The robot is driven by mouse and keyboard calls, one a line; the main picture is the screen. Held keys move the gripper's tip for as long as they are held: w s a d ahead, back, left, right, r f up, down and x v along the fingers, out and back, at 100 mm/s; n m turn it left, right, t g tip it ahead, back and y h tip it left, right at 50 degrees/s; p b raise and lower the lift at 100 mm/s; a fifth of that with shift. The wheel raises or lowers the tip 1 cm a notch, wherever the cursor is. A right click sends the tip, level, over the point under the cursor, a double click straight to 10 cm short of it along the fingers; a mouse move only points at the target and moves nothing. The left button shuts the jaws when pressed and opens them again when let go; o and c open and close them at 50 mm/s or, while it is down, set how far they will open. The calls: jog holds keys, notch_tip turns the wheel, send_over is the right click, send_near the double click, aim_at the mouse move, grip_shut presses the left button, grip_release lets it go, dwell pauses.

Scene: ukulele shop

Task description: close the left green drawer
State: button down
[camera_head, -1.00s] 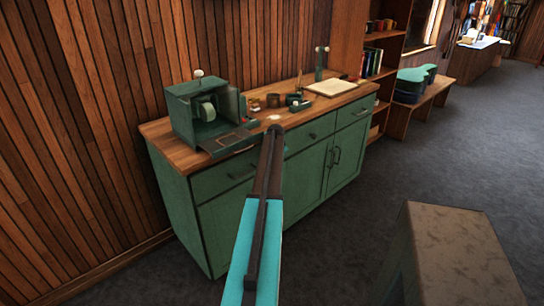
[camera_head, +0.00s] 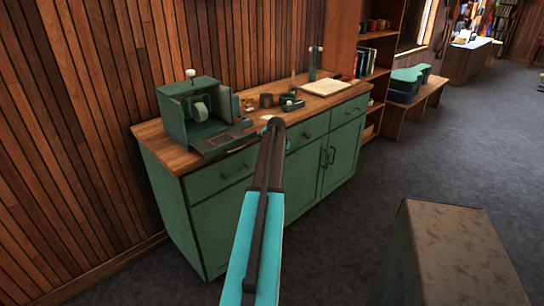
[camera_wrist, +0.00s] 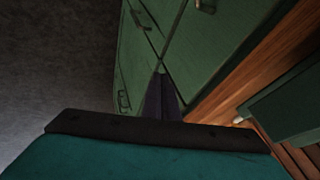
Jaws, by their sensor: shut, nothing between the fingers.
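The green cabinet (camera_head: 180,215) stands against the wood wall. Its left green drawer (camera_head: 208,186) is at the top left of the front, with a dark bar handle (camera_head: 235,172). It looks close to flush; I cannot tell whether a small gap stays. In the head view my teal and dark arm reaches up over the cabinet front, covering the drawer's right side and hiding my gripper. In the wrist view my gripper (camera_wrist: 161,80) is shut and empty, its dark fingers pointing at the green cabinet front (camera_wrist: 190,70). Contact cannot be told.
A green box-shaped device (camera_head: 193,115) stands on the wooden countertop (camera_head: 160,150) above the left drawer. Small jars, tools and a pale board (camera_head: 325,88) lie further right. A brown block (camera_head: 450,250) stands on the floor at right. Grey carpet is free beyond.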

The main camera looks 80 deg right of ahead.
jog(key=shift+v, duration=1.05)
